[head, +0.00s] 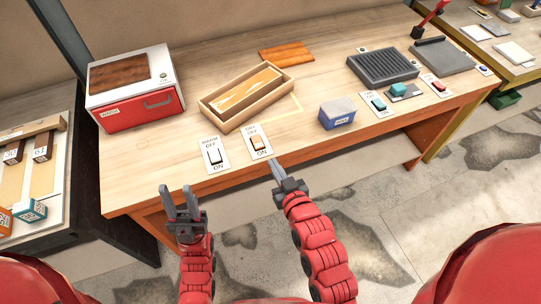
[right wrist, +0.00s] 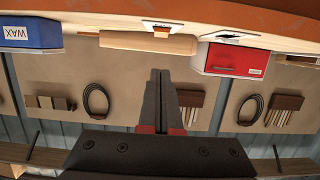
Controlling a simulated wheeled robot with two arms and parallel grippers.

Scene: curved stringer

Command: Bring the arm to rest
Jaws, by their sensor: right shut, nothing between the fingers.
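My right gripper (head: 277,172) is in front of the workbench's (head: 155,160) front edge, just below the switch plates in the head view. Its fingers are together with nothing between them; they also show in the right wrist view (right wrist: 160,95). My left gripper (head: 178,199) is further left, also in front of the bench. Its two fingers stand apart, and it is empty. Both red arms reach up from the bottom of the head view.
Two switch plates, one with a white switch (head: 214,155) and one with an orange switch (head: 258,142), lie near the bench's front edge. A red-fronted box (head: 143,111), a wooden tray (head: 216,118) and a blue box (head: 337,119) stand behind. Floor in front is clear.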

